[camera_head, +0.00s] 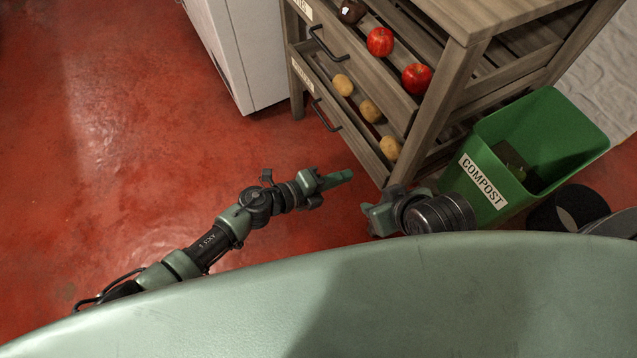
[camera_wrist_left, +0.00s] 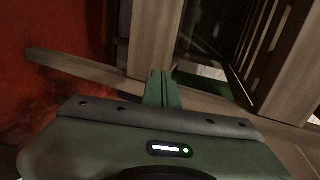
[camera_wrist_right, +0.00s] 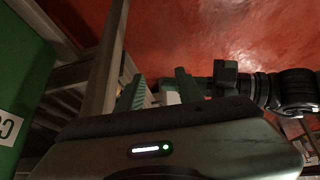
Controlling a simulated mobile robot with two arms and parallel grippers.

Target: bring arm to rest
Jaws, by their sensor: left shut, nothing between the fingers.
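My left gripper (camera_head: 346,176) reaches in from the left over the red floor, in front of the wooden drawer unit. Its fingers are together and empty, also in the left wrist view (camera_wrist_left: 162,88). My right gripper (camera_head: 369,216) is lower, just above my green body edge and left of the compost bin. In the right wrist view its two fingers (camera_wrist_right: 158,92) stand apart with nothing held between them. Part of my left arm shows at the right of that view.
The wooden drawer unit (camera_head: 452,90) stands close ahead, its open drawers holding red apples (camera_head: 380,41) and several yellowish potatoes (camera_head: 370,110). A green compost bin (camera_head: 478,190) stands at the right. A white cabinet (camera_head: 240,50) stands behind. The floor at left is clear.

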